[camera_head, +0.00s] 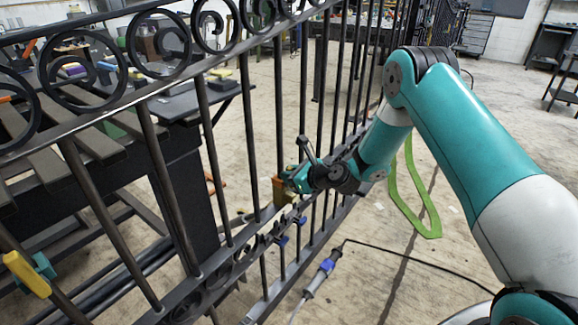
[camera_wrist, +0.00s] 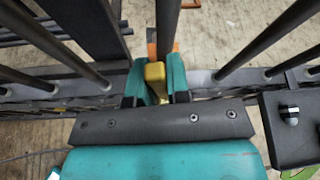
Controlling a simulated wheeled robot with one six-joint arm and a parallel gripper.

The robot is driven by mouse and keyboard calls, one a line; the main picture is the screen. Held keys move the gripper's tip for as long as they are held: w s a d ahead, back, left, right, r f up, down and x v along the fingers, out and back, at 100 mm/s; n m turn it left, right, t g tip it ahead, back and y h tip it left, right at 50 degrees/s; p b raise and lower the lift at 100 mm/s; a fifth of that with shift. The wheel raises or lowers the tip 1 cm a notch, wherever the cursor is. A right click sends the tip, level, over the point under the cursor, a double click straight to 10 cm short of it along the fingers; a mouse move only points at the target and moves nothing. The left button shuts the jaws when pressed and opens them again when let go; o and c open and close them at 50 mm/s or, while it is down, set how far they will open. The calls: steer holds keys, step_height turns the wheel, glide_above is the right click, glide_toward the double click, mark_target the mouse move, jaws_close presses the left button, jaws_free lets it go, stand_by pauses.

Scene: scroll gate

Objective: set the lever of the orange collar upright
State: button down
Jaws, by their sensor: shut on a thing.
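The orange collar (camera_head: 280,192) sits around a bar of the dark gate, low down, and is mostly hidden behind my gripper (camera_head: 297,178). In the wrist view a bit of the orange collar (camera_wrist: 151,46) shows beyond the fingers. Its yellow lever (camera_wrist: 154,73) stands between the two teal fingers of my gripper (camera_wrist: 156,82), which are shut on it. The lever's exact tilt cannot be told, as the fingers cover much of it. A teal collar (camera_head: 42,272) with a yellow lever (camera_head: 26,274) sits on another bar at the far left.
The gate's bars (camera_head: 250,130) stand close on both sides of my gripper, with a lower rail (camera_wrist: 215,83) beneath. A green loop (camera_head: 425,222) and a cable with a blue connector (camera_head: 326,266) lie to the right. A dark bench (camera_head: 185,190) stands behind the gate.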

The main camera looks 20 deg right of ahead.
steer(key=shift+w+d+r+m+y+p, duration=0.1)
steer(key=shift+w+d+m+y+p, duration=0.2)
steer(key=shift+d+m+p, duration=0.3)
steer(key=shift+g, duration=0.3)
steer(key=c, duration=1.1)
jaws_free()
steer(key=shift+a, duration=0.15)
steer(key=p+v, duration=0.1)
steer(key=v, duration=1.6)
steer(key=shift+s+d+p, duration=0.1)
steer(key=shift+d+p, duration=0.1)
steer(key=shift+p, duration=0.1)
